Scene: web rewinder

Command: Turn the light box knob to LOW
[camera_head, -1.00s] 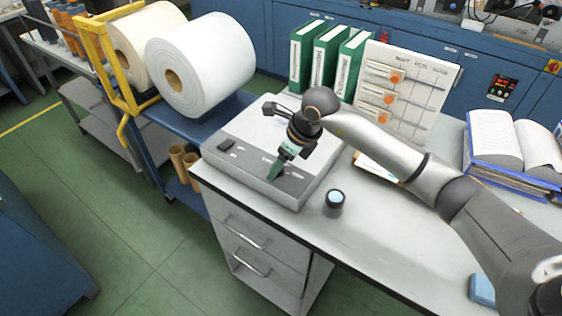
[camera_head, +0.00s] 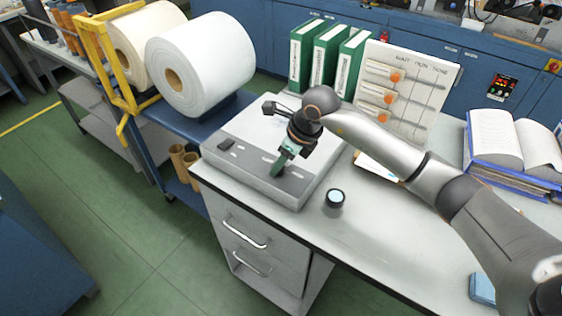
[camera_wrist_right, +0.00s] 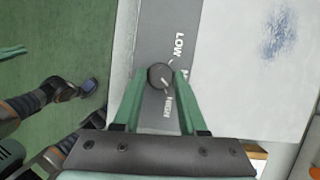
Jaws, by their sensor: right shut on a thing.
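The light box (camera_head: 250,128) is a flat pale box on the desk, with a grey control strip along its front. In the right wrist view the strip (camera_wrist_right: 152,22) carries the words LOW and HIGH, with a middle label mostly hidden. The round dark knob (camera_wrist_right: 160,75) sits between them. Its pale mark seems to slant toward the HIGH side, but it is small. My right gripper (camera_head: 277,171) reaches down to the strip. Its green fingers (camera_wrist_right: 160,85) are shut on the knob, one on each side. My left gripper does not show in the head view.
A dark switch (camera_head: 227,145) is at the strip's left end. A small dark jar (camera_head: 335,199) stands right of the box. Green binders (camera_head: 327,58) and a board with orange-marked tags (camera_head: 420,85) stand behind. An open book (camera_head: 510,145) lies right. White rolls (camera_head: 200,65) are left.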

